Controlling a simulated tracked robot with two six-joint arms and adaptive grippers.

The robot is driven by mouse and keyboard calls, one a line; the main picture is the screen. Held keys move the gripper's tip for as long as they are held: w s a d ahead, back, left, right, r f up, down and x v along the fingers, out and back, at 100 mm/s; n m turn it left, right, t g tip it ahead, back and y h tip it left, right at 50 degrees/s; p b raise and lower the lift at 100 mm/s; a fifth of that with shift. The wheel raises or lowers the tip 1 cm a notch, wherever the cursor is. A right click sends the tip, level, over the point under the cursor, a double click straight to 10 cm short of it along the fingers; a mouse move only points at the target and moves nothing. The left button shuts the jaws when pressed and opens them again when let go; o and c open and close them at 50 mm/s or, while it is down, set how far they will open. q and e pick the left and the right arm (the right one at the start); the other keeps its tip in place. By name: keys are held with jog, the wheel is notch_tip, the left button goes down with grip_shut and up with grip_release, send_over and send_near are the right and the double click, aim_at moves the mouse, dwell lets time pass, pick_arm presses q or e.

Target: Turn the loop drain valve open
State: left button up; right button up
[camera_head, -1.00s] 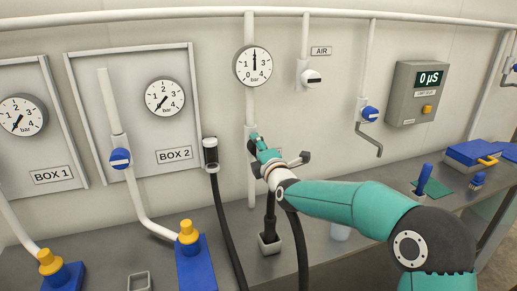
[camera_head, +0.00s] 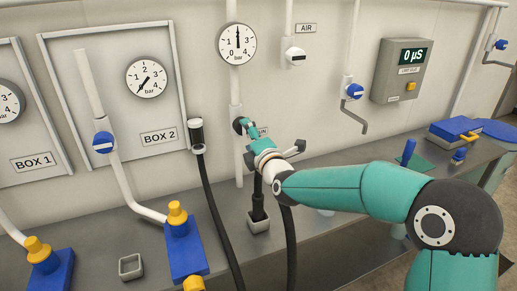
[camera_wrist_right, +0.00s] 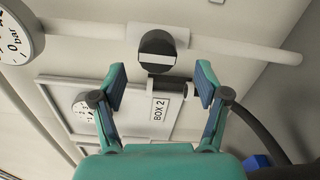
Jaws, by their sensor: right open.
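A dark round valve knob with a pale stripe shows in the right wrist view (camera_wrist_right: 157,46). It sits on the white pipe (camera_wrist_right: 232,47), and its stripe runs roughly along that pipe. My right gripper (camera_wrist_right: 161,78) is open, with its two fingers spread on either side below the knob and nothing between them. In the head view my right gripper (camera_head: 243,127) is at the vertical pipe under the round gauge (camera_head: 237,44). There the fingers and wrist hide much of the knob and the small label beside it. I cannot tell whether the fingers touch the knob. My left gripper is not in view.
A black hose with a connector (camera_head: 197,135) hangs just left of my right gripper. A black probe stands in a small holder (camera_head: 259,221) below it. Blue-knobbed valves (camera_head: 103,142) and a meter box reading 0 µS (camera_head: 402,71) are farther off. The grey counter (camera_head: 110,232) has bare patches.

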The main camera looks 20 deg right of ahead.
jog(key=s, duration=0.6)
jog(key=shift+s, duration=0.4)
jog(key=shift+d+f, duration=0.1)
